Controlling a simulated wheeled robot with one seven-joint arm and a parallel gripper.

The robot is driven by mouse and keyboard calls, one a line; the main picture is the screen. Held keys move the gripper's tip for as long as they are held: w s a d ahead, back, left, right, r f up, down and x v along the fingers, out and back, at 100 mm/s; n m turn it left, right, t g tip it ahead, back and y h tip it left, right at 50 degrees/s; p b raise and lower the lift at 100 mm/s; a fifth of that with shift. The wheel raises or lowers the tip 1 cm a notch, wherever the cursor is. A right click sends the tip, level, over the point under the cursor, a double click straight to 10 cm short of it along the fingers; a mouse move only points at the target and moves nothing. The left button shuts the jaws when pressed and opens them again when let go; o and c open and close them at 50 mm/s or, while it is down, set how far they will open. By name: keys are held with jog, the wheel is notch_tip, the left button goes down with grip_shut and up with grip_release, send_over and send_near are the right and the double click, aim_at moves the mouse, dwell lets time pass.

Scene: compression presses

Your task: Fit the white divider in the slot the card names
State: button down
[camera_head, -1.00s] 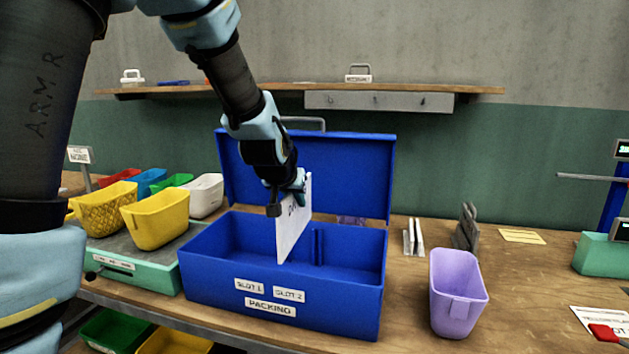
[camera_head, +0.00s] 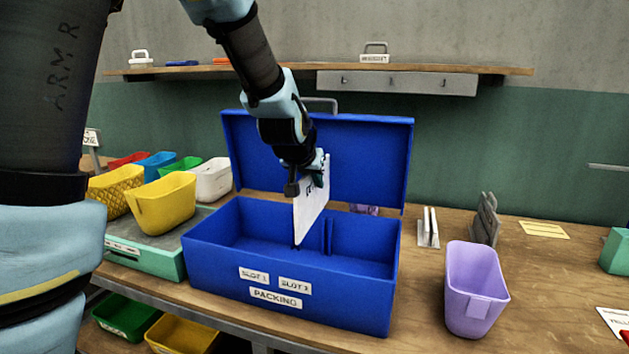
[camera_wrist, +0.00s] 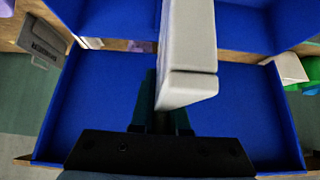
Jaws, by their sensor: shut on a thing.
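My gripper (camera_head: 312,172) is shut on the upper part of the white divider (camera_head: 312,208) and holds it upright over the blue box (camera_head: 215,262). The divider has dark lettering, partly covered by my gripper. Its lower edge reaches into the box opening, just left of a blue rib (camera_head: 328,237); I cannot tell whether it touches a slot. The box front has a SLOT 1 label (camera_head: 254,275), a SLOT 2 label (camera_head: 294,286) and a PACKING label (camera_head: 276,298). In the wrist view the divider (camera_wrist: 190,50) stands above the box floor. A yellow card (camera_head: 543,229) lies right; its text is unreadable.
The raised box lid (camera_head: 370,160) stands behind the divider. A purple bin (camera_head: 472,290) and a small rack with white plates (camera_head: 429,228) are to the right. Yellow bins (camera_head: 163,205) stand on a green unit at left. Bare bench lies around the purple bin.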

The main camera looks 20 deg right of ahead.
aim_at(314, 199)
jog(key=shift+f+b, duration=1.75)
jog(key=shift+f, duration=0.6)
notch_tip(314, 199, down, 13)
jog(key=b, duration=1)
jog(key=shift+b, duration=0.4)
dwell(3.7)
